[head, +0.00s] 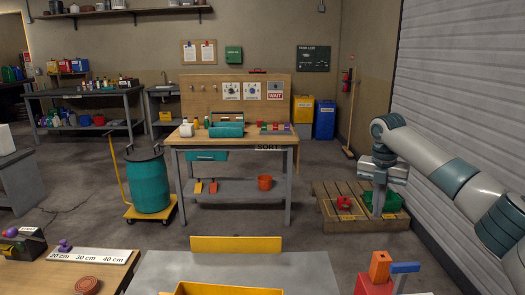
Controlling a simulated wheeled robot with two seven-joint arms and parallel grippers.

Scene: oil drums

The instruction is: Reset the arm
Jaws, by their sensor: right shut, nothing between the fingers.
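My right arm comes in from the right side of the head view, bends at a high elbow and hangs down at the right. My right gripper (378,210) points down over the wooden pallet (338,222), in front of a green item (394,201) as I see it. Its fingers are shut with nothing between them. I cannot tell whether the tips touch the pallet. A red item (345,202) lies on the pallet left of the fingers. My left gripper is out of view.
A workbench (235,144) stands in the middle. Left of it, a teal drum (149,182) stands on a yellow trolley (150,213). A grey surface (310,268) and a wooden table (60,278) are in front. Bare floor lies between bench and pallet.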

